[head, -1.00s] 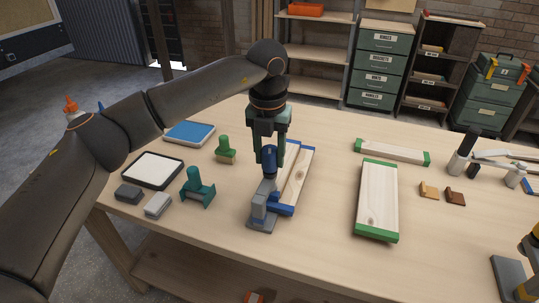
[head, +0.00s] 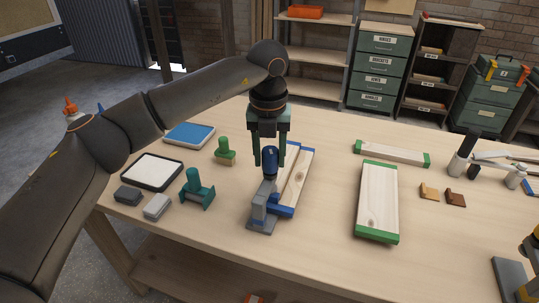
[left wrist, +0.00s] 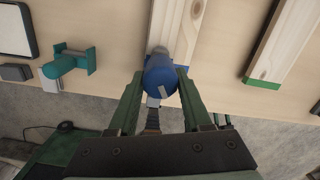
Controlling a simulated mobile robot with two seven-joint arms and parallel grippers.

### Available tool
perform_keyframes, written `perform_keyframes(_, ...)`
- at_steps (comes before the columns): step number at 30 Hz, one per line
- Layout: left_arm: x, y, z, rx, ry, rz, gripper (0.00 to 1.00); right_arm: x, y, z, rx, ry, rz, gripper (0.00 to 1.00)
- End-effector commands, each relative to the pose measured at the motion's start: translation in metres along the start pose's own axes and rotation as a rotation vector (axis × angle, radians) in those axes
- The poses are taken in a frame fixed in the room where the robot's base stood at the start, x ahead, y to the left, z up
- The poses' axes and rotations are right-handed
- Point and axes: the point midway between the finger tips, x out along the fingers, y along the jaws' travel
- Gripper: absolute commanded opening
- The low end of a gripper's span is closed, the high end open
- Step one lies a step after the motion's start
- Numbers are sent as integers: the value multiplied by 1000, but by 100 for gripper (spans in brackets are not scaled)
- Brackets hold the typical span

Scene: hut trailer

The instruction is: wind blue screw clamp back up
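My left gripper (head: 269,163) points down from above with one finger on each side of the knob. The fingers are spread, with gaps showing beside the knob in the left wrist view (left wrist: 160,88). My right gripper is not in view.
A teal clamp (head: 196,189), grey blocks (head: 157,206) and a white-topped tray (head: 153,170) lie to the left. A green stamp-like tool (head: 225,152) stands behind. A board with green ends (head: 377,200) lies to the right, with bare bench between.

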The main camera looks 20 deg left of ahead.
Motion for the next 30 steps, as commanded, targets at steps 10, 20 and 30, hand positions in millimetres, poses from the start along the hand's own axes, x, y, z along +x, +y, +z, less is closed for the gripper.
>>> perform_keyframes(10, 0, 0, 0, 1, 0, 0, 76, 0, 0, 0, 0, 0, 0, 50)
perform_keyframes(20, -19, 0, 1, 0, -4, -1, 76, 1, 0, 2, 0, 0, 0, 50)
perform_keyframes(30, -92, -1, 0, 0, -4, -1, 76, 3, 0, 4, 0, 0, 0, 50)
